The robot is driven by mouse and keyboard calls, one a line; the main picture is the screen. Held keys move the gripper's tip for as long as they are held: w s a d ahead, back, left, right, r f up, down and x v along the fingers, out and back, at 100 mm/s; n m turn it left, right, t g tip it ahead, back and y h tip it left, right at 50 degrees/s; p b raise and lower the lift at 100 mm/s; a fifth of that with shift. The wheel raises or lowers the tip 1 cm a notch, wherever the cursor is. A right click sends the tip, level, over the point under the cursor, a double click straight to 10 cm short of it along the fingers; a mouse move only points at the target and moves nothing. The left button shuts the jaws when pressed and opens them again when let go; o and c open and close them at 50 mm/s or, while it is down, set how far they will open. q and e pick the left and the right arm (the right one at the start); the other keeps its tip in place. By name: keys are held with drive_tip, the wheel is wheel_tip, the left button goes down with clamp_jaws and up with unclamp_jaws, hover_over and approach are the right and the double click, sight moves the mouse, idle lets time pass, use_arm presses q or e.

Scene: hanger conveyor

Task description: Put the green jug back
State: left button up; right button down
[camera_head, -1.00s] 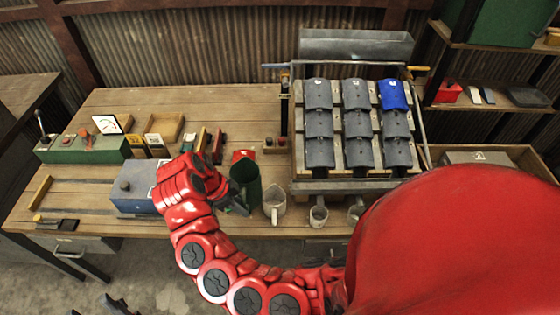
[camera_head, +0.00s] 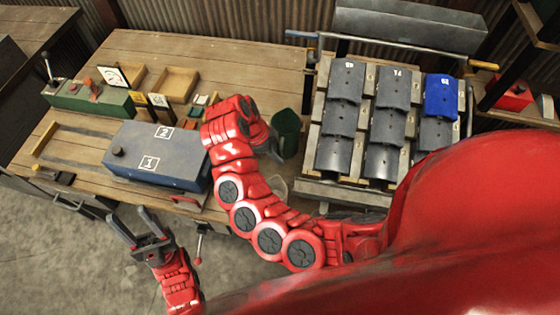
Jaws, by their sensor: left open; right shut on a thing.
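The dark green jug (camera_head: 287,128) is just left of the rack of grey blocks, with its open top facing up. My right gripper (camera_head: 272,147) is at the jug's left side and shut on it. The fingers are mostly hidden behind my red wrist, and I cannot tell if the jug's base touches the table. My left gripper (camera_head: 139,228) is open and empty, in front of the table's front edge at the lower left.
A blue-grey box (camera_head: 160,157) marked 1 and 2 sits left of my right arm. A pale jug (camera_head: 277,187) is partly hidden by that arm. The block rack (camera_head: 310,150) bounds the right side.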

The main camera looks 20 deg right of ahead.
drive_tip(key=shift+d+f, duration=0.1)
drive_tip(key=shift+f, duration=0.7)
wheel_tip(320, 180, down, 3)
drive_tip(key=shift+f, duration=0.1)
drive_tip(key=shift+f, duration=0.2)
drive_tip(key=c, duration=0.8)
unclamp_jaws()
drive_tip(key=shift+r, duration=0.1)
drive_tip(key=shift+c, duration=0.2)
drive_tip(key=shift+r, duration=0.1)
